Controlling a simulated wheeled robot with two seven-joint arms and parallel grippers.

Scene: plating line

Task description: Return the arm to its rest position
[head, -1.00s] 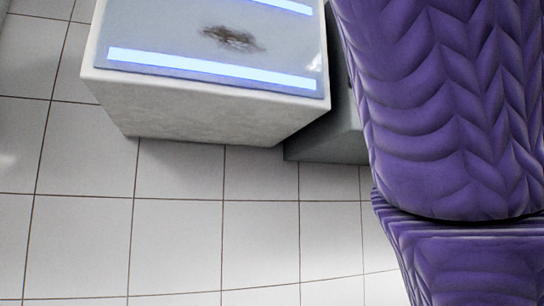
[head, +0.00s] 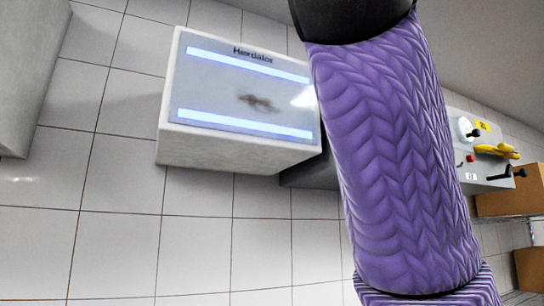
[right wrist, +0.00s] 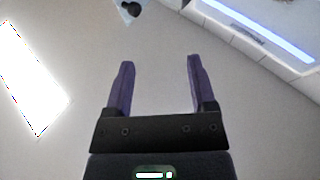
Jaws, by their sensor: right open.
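My right gripper (right wrist: 158,85) shows in the right wrist view with its two purple fingers apart and nothing between them. Behind it is a plain, pale grey surface. In the head view a large purple, ribbed arm link of mine crosses the right half from top to bottom. No gripper shows in the head view. My left gripper is in neither view.
A grey machine (head: 484,172) with a yellow item (head: 497,150) and brown boxes (head: 508,203) are at the right. A pale block (head: 28,70) is at the left.

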